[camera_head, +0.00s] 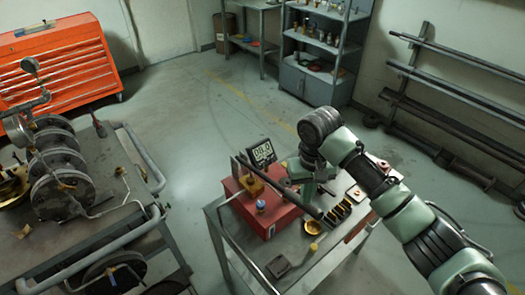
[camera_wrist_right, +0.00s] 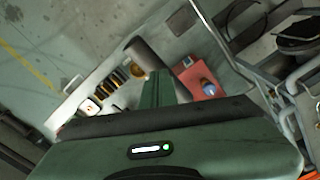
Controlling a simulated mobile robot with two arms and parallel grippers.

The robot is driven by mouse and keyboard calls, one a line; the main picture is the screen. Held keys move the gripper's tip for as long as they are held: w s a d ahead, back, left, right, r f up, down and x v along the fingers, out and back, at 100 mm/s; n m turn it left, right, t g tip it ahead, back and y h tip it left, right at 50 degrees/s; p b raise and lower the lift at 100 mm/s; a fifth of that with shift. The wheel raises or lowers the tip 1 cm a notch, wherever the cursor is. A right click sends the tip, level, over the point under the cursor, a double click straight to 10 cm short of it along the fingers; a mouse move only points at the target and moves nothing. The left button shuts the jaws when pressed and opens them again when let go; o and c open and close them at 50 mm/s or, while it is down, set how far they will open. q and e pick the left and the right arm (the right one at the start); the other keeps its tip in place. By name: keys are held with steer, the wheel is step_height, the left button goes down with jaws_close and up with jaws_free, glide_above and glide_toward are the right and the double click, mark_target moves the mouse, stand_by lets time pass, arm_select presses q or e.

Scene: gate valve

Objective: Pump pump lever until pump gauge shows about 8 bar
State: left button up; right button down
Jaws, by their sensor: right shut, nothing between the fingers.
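The red pump (camera_head: 270,210) sits on the grey cart. The dark pump lever (camera_head: 292,196) slants down from the upper left toward the lower right, beside my right gripper (camera_head: 309,190). The right gripper's fingers are shut with nothing between them. In the right wrist view the shut fingers (camera_wrist_right: 158,88) point toward the dark lever (camera_wrist_right: 148,55), with the red pump (camera_wrist_right: 203,82) to their right. Whether they touch the lever is unclear. My left gripper is out of view.
The cart (camera_head: 335,262) also carries a brass bowl (camera_head: 310,229) and a row of dark cylinders (camera_head: 338,212). A valve bench (camera_head: 110,215) stands left, an orange tool chest (camera_head: 60,58) behind it. Shelves (camera_head: 322,55) are at the back; floor between is clear.

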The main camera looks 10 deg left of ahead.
steer(key=shift+r, duration=2.5)
